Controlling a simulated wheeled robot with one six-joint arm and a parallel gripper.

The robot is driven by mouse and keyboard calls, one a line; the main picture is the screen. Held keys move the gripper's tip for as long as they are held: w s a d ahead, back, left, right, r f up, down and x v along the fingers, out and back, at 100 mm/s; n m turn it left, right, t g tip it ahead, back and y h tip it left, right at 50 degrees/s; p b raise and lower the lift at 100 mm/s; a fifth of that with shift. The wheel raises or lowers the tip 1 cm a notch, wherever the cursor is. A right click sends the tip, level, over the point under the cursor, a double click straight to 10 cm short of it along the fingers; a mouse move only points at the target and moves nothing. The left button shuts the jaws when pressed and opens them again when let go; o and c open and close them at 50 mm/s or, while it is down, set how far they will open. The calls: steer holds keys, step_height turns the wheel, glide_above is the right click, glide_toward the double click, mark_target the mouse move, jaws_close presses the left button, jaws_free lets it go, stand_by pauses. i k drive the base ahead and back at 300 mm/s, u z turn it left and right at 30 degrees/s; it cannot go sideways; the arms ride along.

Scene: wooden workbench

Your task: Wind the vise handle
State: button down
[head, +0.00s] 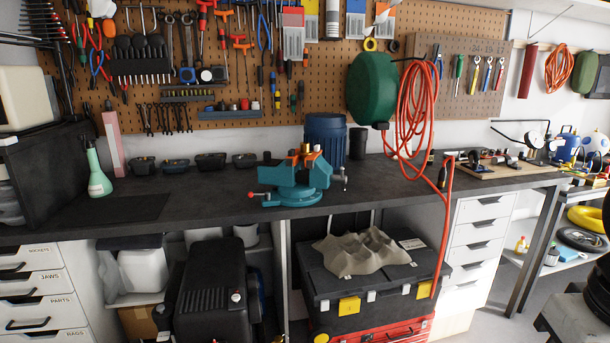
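A teal bench vise (294,186) stands on the dark workbench top (222,207), near its front edge and about the middle of the view. Orange parts show at the top of its jaws. A short rod with a red knob (252,195) sticks out at the vise's lower left. A small grey upright bar (345,178) shows at its right end. I cannot tell for sure which of these is the winding handle. My gripper is not in view.
A blue bin (325,137) stands behind the vise, and several small dark trays (211,162) sit to its left. A red hose (418,110) hangs from a green reel (372,88) at the right. A green spray bottle (97,172) stands far left. The bench front beside the vise is clear.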

mark_target(341, 178)
steer(key=z, duration=0.3)
steer(key=i, duration=1.3)
steer(key=u, duration=0.35)
